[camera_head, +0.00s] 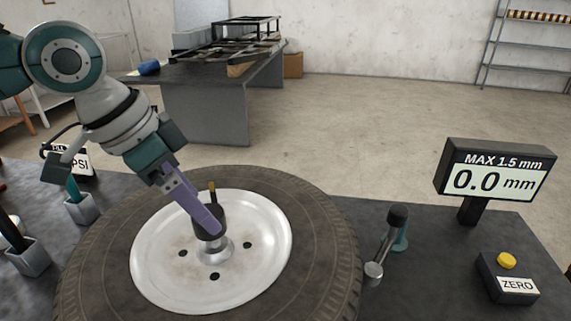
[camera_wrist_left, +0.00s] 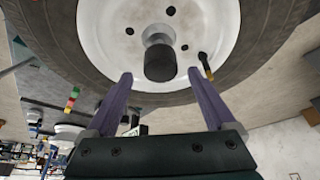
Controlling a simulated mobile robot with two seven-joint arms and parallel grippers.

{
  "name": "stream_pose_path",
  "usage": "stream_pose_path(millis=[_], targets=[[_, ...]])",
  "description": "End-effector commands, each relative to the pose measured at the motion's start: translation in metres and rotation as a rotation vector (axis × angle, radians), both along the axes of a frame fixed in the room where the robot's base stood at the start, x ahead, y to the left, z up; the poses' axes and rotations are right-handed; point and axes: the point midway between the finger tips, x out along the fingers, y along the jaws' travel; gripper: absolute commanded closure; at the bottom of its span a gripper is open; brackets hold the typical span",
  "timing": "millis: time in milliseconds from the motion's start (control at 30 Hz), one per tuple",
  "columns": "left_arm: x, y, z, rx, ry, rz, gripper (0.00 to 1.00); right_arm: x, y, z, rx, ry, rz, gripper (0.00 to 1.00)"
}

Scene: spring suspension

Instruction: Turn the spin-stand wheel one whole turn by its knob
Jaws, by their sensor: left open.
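The spin-stand wheel (camera_head: 330,240) lies flat on the dark table, a black tyre around a white rim (camera_head: 265,250). A dark cap on a metal hub (camera_head: 215,250) stands at its centre; the cap (camera_wrist_left: 160,62) also shows in the left wrist view. A small upright knob (camera_head: 212,190) with a brass-coloured part stands on the rim behind the hub; it shows right of the cap in the wrist view (camera_wrist_left: 205,66). My left gripper (camera_head: 208,228) is open and empty, its purple fingers over the rim by the hub. In the wrist view the knob is beyond the right fingertip, apparently apart from it.
A gauge display (camera_head: 497,181) reads 0.0 mm under "MAX 1.5 mm". A box with a yellow button (camera_head: 506,261) is labelled ZERO. A jointed probe stand (camera_head: 393,235) is close to the tyre's right side. Small holders (camera_head: 80,208) stand at the left.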

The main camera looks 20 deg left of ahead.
Motion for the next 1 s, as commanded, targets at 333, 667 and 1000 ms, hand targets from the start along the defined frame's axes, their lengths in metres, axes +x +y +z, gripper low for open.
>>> stream_pose_path(millis=[333, 667, 1000], targets=[[0.008, -0.004, -0.021, 0.001, -0.002, -0.001, 0.11, 0.0, 0.001, -0.002, 0.003, 0.001, -0.001, 1.0], [0.008, -0.004, -0.02, 0.0, -0.001, 0.0, 0.32, 0.0, 0.003, -0.002, 0.01, 0.001, -0.004, 1.0], [0.007, -0.004, -0.02, 0.0, -0.001, 0.0, 0.7, 0.0, 0.003, -0.002, 0.01, 0.003, -0.004, 1.0]])
